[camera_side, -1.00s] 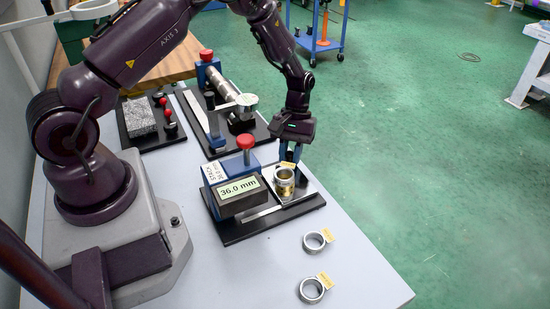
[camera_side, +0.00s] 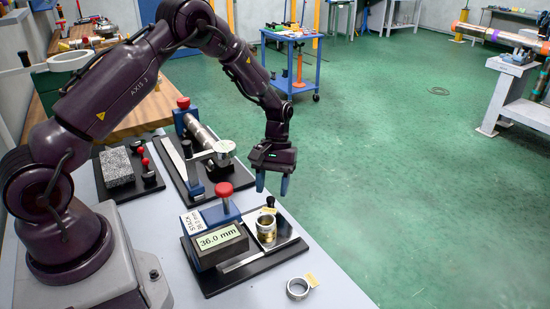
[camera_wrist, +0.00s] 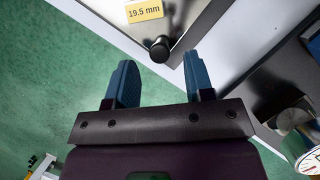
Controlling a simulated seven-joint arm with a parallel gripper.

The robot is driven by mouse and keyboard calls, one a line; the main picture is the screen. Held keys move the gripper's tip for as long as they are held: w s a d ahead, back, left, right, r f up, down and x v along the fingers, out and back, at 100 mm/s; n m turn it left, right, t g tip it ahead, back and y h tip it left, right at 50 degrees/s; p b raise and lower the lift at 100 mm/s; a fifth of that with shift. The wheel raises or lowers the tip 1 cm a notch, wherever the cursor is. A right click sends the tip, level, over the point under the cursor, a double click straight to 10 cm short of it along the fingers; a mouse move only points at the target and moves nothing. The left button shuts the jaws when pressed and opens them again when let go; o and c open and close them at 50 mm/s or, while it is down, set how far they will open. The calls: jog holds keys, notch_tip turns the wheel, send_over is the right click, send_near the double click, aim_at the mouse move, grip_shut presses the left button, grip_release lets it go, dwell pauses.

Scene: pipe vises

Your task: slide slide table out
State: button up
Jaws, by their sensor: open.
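The slide table (camera_side: 286,236) is a shiny metal plate on the right part of a black-based gauge station. My gripper (camera_side: 272,188) is open and empty, just above and behind the knob in the side view. In the wrist view my blue fingertips (camera_wrist: 158,68) are spread, with the knob ahead of the gap between them. I cannot tell the exact height gap.
A blue block with a red knob (camera_side: 224,190) and a "36.0 mm" display (camera_side: 220,238) stand left of the plate. A loose metal ring (camera_side: 298,288) lies in front. A clamp station (camera_side: 200,165) and granite block (camera_side: 116,167) lie behind left. Open floor lies right.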

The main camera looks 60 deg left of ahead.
jog(key=v, duration=0.9)
jog(key=shift+r, duration=0.35)
jog(key=shift+w, duration=0.15)
jog(key=s+d+r+m+t+y, duration=0.1)
jog(key=s+d+r+m+t, duration=0.3)
jog(key=s+r, duration=0.5)
jog(key=s+d+r+m+t+y, duration=0.2)
jog(key=s+d+r+m+t, duration=0.2)
jog(key=s+r, duration=0.6)
jog(key=s+d+m, duration=0.1)
jog(key=s, duration=0.3)
jog(key=shift+s+t, duration=0.2)
jog(key=shift+t, duration=0.2)
jog(key=shift+r, duration=0.15)
